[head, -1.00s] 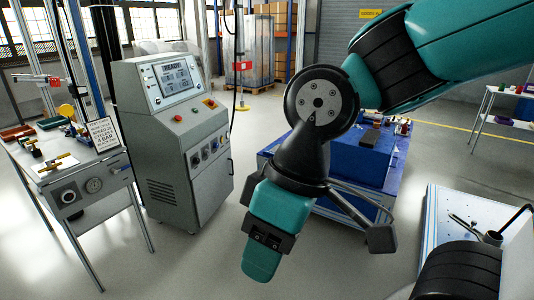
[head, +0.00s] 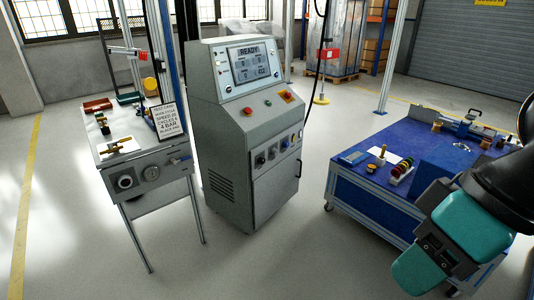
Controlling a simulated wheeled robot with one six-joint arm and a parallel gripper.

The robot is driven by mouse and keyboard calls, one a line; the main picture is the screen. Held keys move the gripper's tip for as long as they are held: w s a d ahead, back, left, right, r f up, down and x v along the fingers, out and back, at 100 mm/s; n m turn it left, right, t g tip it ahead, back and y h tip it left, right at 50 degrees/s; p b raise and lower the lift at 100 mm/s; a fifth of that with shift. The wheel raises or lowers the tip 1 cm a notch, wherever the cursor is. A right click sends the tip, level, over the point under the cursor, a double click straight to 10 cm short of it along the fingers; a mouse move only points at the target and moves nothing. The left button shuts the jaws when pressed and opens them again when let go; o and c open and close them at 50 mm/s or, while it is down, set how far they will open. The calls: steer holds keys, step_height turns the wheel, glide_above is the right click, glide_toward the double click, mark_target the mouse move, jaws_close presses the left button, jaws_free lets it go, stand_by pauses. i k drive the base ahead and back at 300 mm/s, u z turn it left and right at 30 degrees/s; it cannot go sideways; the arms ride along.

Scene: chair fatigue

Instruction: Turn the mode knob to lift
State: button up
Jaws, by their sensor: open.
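The grey control console (head: 228,140) stands in the middle of the head view, with a lit screen (head: 251,62) reading READY. On its front is a row of small dark selector knobs (head: 272,153). Their labels and pointers are too small to read, so I cannot tell which one is the mode knob or where it points. My gripper (head: 436,248), with teal and black parts, is at the lower right. It is open, and well apart from the console, in front of the blue workbench.
The blue workbench (head: 345,190) with several tools is at the right. The floor in front of the console is clear.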

mark_target(261, 161)
steer(key=z, duration=0.3)
steer(key=i, duration=1.65)
steer(key=u, duration=0.8)
steer(key=i, duration=0.4)
steer(key=u, duration=0.35)
